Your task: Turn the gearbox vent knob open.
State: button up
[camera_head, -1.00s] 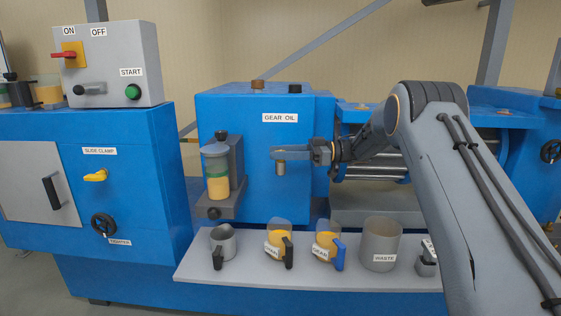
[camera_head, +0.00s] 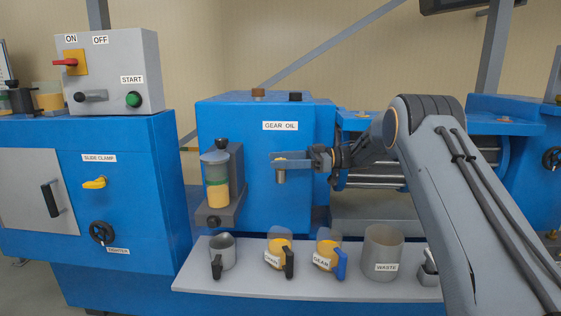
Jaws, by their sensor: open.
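The blue gearbox housing (camera_head: 255,205) labelled GEAR OIL stands at the centre. On its top sit a small brown knob (camera_head: 258,94) and, to its right, a black knob (camera_head: 295,97). No label marks either as the vent knob, and I cannot tell whether it is open. My gripper (camera_head: 281,165) is open and appears empty, in front of the housing face below the label and lower than both knobs. Its jaws point left, and the gap between them is hard to see.
A sight glass (camera_head: 217,180) with yellowish oil is left of my gripper. Below, a grey shelf (camera_head: 330,288) holds a metal cup (camera_head: 222,252), two oil jugs and a WASTE container (camera_head: 382,248). A control box (camera_head: 112,70) stands at left. Space above the housing looks free.

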jog(key=w+d+b, duration=0.1)
jog(key=d, duration=0.6)
jog(key=shift+d, duration=0.35)
